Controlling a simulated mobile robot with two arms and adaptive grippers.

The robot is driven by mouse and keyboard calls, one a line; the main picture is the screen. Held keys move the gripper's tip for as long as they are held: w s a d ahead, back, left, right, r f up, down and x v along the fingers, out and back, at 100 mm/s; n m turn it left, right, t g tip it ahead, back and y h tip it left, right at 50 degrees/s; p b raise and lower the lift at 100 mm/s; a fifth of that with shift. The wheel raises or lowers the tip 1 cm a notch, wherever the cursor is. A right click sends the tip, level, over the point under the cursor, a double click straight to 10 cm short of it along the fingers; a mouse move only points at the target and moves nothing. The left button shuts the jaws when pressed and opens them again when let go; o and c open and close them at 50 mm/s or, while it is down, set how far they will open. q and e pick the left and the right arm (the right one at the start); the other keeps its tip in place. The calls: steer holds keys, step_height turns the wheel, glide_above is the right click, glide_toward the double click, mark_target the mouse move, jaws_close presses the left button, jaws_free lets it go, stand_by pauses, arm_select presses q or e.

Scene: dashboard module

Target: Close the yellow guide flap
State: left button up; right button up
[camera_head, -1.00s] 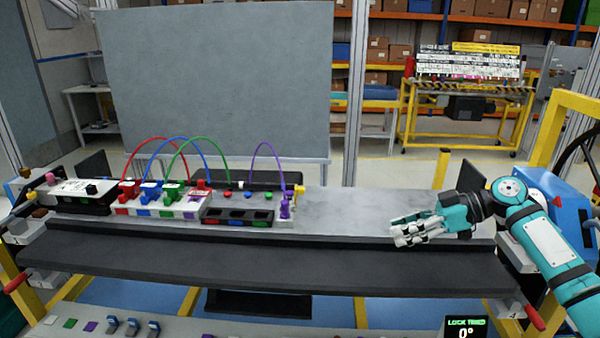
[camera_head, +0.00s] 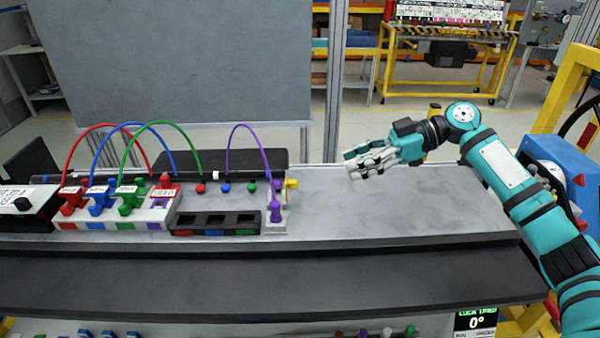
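A small yellow part (camera_head: 292,184), the only yellow piece on the dashboard module and seemingly the guide flap, sticks out at the module's right end, beside the purple plugs (camera_head: 275,211). It is too small to tell how far open it stands. My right gripper (camera_head: 352,167) is to the right of the yellow part, apart from it, above the grey worktop, with its pale fingers pointing left. The fingers overlap in this view, so their opening is unclear; I see nothing held. My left gripper is not in view.
Red, blue, green and purple cables arch over the module. A black block with three slots (camera_head: 217,223) sits left of the purple plugs. The grey worktop (camera_head: 400,205) is clear to the right. A dark ledge (camera_head: 270,280) runs along the front.

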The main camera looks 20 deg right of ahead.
mark_target(296, 181)
steer(key=p+x, duration=0.3)
steer(key=x, duration=0.8)
steer(key=shift+w+a, duration=0.2)
steer(key=shift+w+a+f+p, duration=0.15)
steer(key=shift+a+f+p, duration=0.15)
steer(key=shift+a+p, duration=0.05)
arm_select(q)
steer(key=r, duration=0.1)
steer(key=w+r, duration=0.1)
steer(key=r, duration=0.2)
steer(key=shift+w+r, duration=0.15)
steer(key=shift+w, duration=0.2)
arm_select(e)
jaws_close()
